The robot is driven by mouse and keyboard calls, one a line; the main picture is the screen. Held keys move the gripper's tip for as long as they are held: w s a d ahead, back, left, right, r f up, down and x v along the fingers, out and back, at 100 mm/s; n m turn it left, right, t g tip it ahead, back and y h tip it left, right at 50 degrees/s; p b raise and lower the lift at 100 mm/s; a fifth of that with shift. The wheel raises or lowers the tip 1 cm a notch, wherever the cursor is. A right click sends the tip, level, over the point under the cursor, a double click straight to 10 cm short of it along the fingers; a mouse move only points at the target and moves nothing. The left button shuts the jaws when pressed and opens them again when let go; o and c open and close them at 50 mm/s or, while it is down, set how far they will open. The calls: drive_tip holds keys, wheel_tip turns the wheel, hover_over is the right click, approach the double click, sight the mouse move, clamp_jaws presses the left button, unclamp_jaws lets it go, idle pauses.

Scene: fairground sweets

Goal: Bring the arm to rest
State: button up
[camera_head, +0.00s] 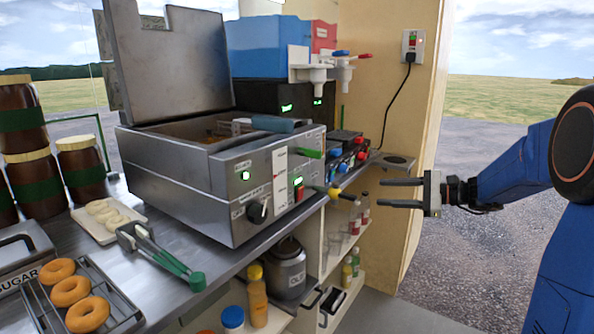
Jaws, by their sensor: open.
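My gripper (401,193) is at the right of the middle, in the air past the end of the counter. Its two dark fingers point left and stand apart, with nothing between them. My blue arm (520,168) reaches in from the right edge. The fingertips appear close to the side of the tan wall panel and the small round holder at the counter's end; whether they touch cannot be told from this view.
A steel fryer (210,180) with its lid raised stands on the metal counter (225,262). Tongs (160,255), a rack of doughnuts (130,318) and jars (82,167) are to the left. Shelves with bottles (258,300) lie below. Open gravel ground (470,240) is at the right.

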drive_tip(key=s+a+f+n+g+h, duration=0.25)
drive_tip(key=s+a+n, duration=0.2)
drive_tip(key=s, duration=0.65)
drive_tip(key=s+a+f+n+g+h, duration=0.25)
drive_tip(key=s+a, duration=0.25)
drive_tip(key=s, duration=0.5)
drive_tip(key=s+d+f+n+h, duration=0.2)
drive_tip(key=s+d+n+h, duration=0.1)
drive_tip(key=s, duration=0.3)
drive_tip(key=s+d+f+n+t+h, duration=0.1)
drive_tip(key=s+d+f+n+h, duration=0.1)
drive_tip(key=s, duration=0.4)
drive_tip(key=s+d+f+n+t+h, duration=0.1)
drive_tip(key=s+d+f+n+h, duration=0.1)
drive_tip(key=s, duration=0.5)
drive_tip(key=d+n+h, duration=0.1)
drive_tip(key=n, duration=0.1)
drive_tip(key=shift+d+f+n+h, duration=0.15)
drive_tip(key=shift+d+n+h, duration=0.15)
drive_tip(key=shift+h, duration=0.1)
